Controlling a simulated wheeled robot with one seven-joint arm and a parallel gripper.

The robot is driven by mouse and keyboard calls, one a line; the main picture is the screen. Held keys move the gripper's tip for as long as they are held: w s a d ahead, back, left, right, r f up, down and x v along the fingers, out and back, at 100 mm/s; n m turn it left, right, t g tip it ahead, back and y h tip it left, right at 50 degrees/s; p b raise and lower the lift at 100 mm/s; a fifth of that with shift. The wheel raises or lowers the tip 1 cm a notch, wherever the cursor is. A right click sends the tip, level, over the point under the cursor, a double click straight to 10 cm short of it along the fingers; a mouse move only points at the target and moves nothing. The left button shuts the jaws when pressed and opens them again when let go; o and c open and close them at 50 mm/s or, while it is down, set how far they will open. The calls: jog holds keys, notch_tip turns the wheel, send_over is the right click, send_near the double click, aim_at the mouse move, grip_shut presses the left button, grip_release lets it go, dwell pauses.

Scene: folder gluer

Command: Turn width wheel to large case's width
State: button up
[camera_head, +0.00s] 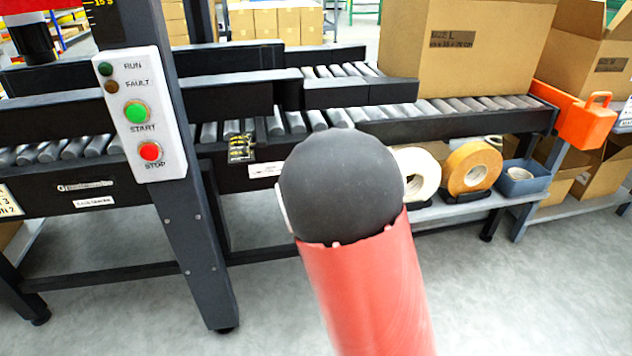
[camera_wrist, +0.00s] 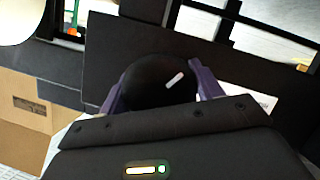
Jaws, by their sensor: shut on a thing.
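In the wrist view, my gripper (camera_wrist: 157,84) has its two purple fingers on either side of a round black wheel (camera_wrist: 150,88) and is shut on it. The wheel's face has a short white mark, tilted up to the right. In the head view, my red arm and its dark round joint cover the middle, and the gripper and wheel are hidden there. The large case (camera_head: 455,45), a brown carton marked size L, stands on the roller conveyor at the upper right. A carton with a dark label (camera_wrist: 30,108) shows at the left of the wrist view.
A dark post with a control panel (camera_head: 140,115) stands at left. Dark side rails (camera_head: 345,93) run above the rollers. Tape rolls (camera_head: 472,168) and a blue bin (camera_head: 520,178) sit on a lower shelf. An orange part (camera_head: 585,120) is at the right end. The front floor is clear.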

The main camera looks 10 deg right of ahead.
jog(key=m+b, duration=0.1)
jog(key=m+y+b, duration=0.1)
jog(key=b, duration=0.1)
jog(key=shift+d+f, duration=0.1)
jog(key=shift+f, duration=0.15)
jog(key=shift+r+m+y+b, duration=0.1)
jog(key=shift+m+y+b, duration=0.2)
jog(key=shift+m+y, duration=0.25)
jog(key=shift+r+m+y+p, duration=0.25)
jog(key=shift+m+y+p, duration=0.5)
jog(key=shift+m+p, duration=0.15)
jog(key=shift+a+f+m+y+p, duration=0.1)
jog(key=shift+a+m+y+p, duration=0.1)
jog(key=shift+m+y+p, duration=0.3)
jog(key=o, duration=1)
